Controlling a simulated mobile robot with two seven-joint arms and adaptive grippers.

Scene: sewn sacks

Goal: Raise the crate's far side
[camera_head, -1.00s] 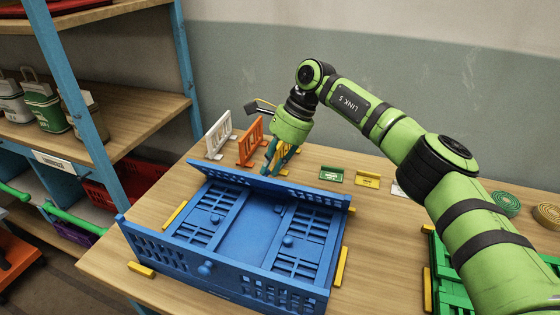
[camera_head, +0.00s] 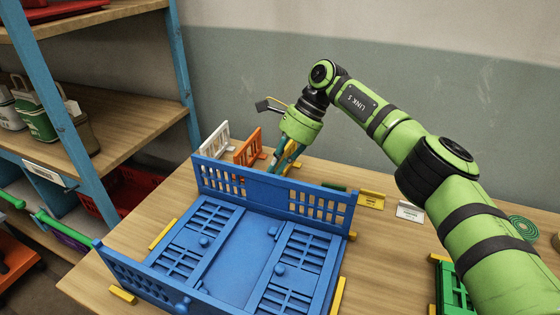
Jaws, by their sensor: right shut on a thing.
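The blue crate (camera_head: 236,262) lies on the table, with its two short side panels folded down inside on its floor. Its far side (camera_head: 320,203) stands up, about upright, as a slotted wall along the back. Its near side (camera_head: 150,285) also stands up. My right gripper (camera_head: 281,167) is at the top edge of the far side, near its middle, and is shut on it. The fingertips are partly hidden behind that wall. My left gripper is not in view.
White (camera_head: 213,140) and orange (camera_head: 248,147) small panels stand behind the crate. Yellow (camera_head: 371,199) and white (camera_head: 409,211) card holders stand to the right. A green crate (camera_head: 452,290) is at the lower right. A blue-posted shelf (camera_head: 130,130) is at left.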

